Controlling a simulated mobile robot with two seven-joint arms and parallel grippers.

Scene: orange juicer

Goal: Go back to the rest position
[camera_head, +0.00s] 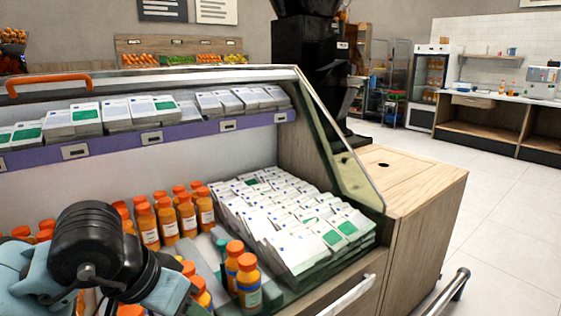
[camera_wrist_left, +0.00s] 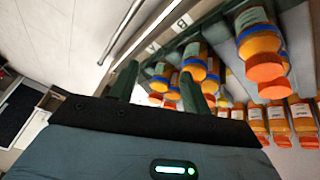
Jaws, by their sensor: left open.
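My left arm (camera_head: 95,245) comes in at the lower left of the head view, over the front of a display case. My left gripper (camera_wrist_left: 156,76) shows in the left wrist view with its two dark fingers apart. No object is clearly held between them. Orange-capped juice bottles stand in the case in the head view, including a front bottle (camera_head: 248,283) to the right of my arm. Bottles also show beyond and to the right of the fingers in the left wrist view (camera_wrist_left: 258,38). My right gripper is in neither view.
The display case has a purple-edged shelf (camera_head: 200,130) of white packs, more packs (camera_head: 300,222) below and a slanted glass side (camera_head: 335,150). A metal rail (camera_head: 450,290) runs at the lower right. A wooden counter (camera_head: 415,180) adjoins the case; open floor (camera_head: 510,225) lies beyond.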

